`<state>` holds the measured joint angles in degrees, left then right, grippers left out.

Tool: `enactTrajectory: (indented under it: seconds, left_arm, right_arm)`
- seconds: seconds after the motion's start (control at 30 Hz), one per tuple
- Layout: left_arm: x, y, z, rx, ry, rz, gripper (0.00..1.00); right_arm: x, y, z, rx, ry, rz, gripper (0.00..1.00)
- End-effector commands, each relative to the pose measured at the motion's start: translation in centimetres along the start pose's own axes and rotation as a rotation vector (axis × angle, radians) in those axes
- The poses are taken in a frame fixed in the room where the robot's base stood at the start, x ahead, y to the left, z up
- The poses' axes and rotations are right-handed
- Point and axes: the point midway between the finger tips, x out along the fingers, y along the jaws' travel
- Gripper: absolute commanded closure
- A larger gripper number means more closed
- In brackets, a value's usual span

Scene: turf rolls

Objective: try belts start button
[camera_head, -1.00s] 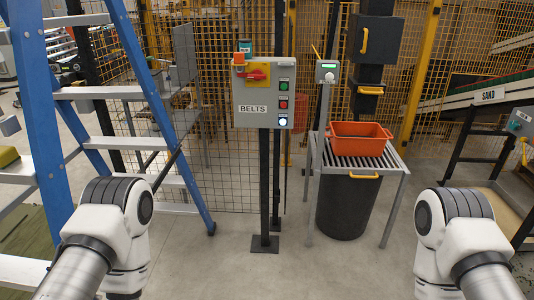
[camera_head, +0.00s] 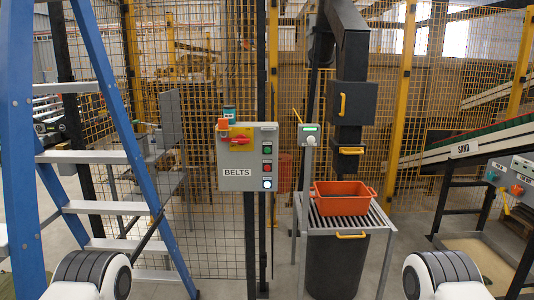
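The grey control box labelled BELTS (camera_head: 232,185) stands on a dark post near the middle of the view. Its right side carries a column of buttons: a green button (camera_head: 267,149) on top, a red button (camera_head: 267,167) below it, and a bright white-blue lit one (camera_head: 267,183) at the bottom. A red rotary switch (camera_head: 240,141) sits on a yellow plate at its upper left, with an orange piece above. Only rounded white and black links of my two arms show at the bottom edge. Both grippers are out of view, and nothing of mine touches the box.
A blue stepladder (camera_head: 110,100) stands at the left. Right of the box, an orange bin (camera_head: 345,203) sits on a slatted stand (camera_head: 347,225) over a dark drum (camera_head: 333,265). Yellow mesh fencing is behind.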

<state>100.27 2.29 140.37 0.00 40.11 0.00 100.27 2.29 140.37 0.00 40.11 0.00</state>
Motion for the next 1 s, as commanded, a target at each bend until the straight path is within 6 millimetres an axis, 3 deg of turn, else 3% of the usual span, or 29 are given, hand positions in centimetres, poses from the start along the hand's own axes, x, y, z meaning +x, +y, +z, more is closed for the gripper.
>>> enactTrajectory:
  seconds: [0.07, 0.17, 1.0]
  left_arm:
    - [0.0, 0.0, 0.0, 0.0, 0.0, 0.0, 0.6]
    - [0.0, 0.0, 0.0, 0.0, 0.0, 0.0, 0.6]
    - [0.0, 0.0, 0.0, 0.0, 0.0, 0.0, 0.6]
  right_arm:
    - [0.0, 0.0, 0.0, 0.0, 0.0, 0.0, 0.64]
    - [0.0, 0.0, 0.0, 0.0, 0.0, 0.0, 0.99]
    - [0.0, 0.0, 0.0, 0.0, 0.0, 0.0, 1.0]
